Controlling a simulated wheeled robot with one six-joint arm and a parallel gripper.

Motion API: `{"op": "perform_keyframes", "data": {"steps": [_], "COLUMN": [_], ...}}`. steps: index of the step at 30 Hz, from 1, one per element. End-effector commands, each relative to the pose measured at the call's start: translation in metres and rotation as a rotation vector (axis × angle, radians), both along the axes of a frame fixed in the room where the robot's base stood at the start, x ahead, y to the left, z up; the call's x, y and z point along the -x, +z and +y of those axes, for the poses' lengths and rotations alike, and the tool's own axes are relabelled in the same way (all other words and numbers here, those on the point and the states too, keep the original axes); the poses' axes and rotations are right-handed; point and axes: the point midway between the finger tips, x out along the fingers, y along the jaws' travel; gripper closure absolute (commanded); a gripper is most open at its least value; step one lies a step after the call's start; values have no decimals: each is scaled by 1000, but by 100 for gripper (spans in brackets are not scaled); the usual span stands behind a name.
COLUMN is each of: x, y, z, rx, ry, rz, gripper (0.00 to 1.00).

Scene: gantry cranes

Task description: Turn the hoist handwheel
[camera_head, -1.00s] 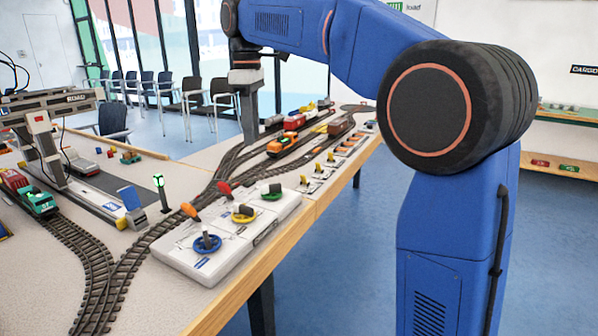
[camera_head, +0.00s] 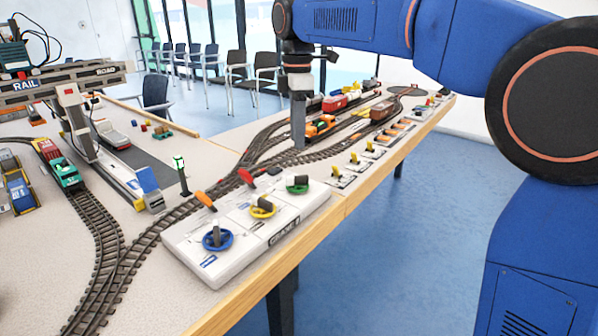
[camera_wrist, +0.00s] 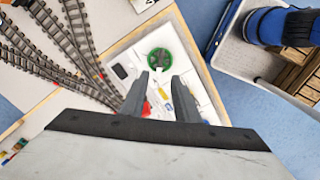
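A white control panel (camera_head: 250,262) marked CRANE lies at the table's front edge. It carries a blue handwheel (camera_head: 228,243), a yellow handwheel (camera_head: 263,211) and a green handwheel (camera_head: 298,187), each with a grey knob, and red and orange levers. I cannot read which one is the hoist wheel. My gripper (camera_head: 298,143) points down above and behind the green wheel in the head view. In the wrist view my gripper (camera_wrist: 165,82) is open and empty, its two fingers apart. The green wheel (camera_wrist: 160,62) shows just beyond the fingertips; the fingers partly hide the panel.
Model tracks (camera_head: 160,225) run behind and left of the panel, with an orange locomotive (camera_head: 320,126) behind my gripper. A signal post (camera_head: 181,172) with a green light stands left of the panel. A gantry crane (camera_head: 75,110) stands at the left. Small yellow switches line the right edge.

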Motion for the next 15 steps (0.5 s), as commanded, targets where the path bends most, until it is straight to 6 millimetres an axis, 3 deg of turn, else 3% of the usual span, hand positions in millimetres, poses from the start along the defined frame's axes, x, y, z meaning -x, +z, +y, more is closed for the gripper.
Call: {"op": "perform_keyframes", "data": {"steps": [15], "x": [0], "y": [-88], "z": [0], "rx": [0], "ry": [-1], "rz": [1], "gripper": [72]}}
